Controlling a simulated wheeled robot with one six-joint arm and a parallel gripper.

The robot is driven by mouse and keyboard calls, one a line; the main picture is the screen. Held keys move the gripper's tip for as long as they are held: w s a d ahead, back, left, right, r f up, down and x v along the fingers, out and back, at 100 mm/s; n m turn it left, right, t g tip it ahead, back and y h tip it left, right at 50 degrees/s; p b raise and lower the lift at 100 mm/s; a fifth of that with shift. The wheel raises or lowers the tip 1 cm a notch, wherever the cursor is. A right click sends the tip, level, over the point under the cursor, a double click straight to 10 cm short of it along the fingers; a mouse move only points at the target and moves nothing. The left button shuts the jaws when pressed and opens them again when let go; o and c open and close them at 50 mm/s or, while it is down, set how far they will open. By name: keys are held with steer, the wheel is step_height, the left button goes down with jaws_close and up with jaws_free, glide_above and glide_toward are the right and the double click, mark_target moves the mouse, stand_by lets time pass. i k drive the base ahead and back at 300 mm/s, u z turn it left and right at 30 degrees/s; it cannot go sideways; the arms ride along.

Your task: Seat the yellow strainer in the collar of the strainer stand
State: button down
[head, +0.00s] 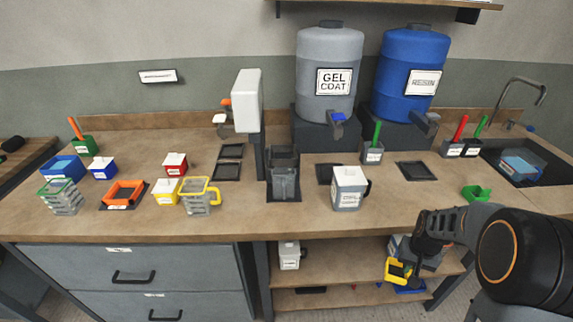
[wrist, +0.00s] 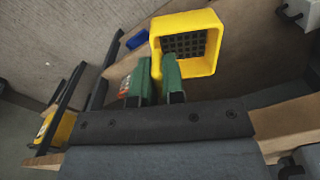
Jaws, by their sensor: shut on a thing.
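The yellow strainer (wrist: 203,68) is a square yellow frame with a dark mesh. My gripper (wrist: 156,68) is shut on its side at the handle. In the head view the yellow strainer (head: 390,271) and my gripper (head: 412,275) are low, in front of the lower shelf and below the worktop's front edge. A dark grey upright stand (head: 283,176) on a dark mat at mid worktop looks like the strainer stand. I cannot make out its collar clearly.
A grey jug (head: 347,190) stands right of the dark stand. A green scoop-like piece (head: 476,194) lies near my arm. The worktop front is otherwise clear.

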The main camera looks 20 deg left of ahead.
mark_target(277, 155)
steer(key=k, duration=1.15)
steer(key=u, duration=0.3)
steer(key=i, duration=0.7)
steer(key=u, duration=0.65)
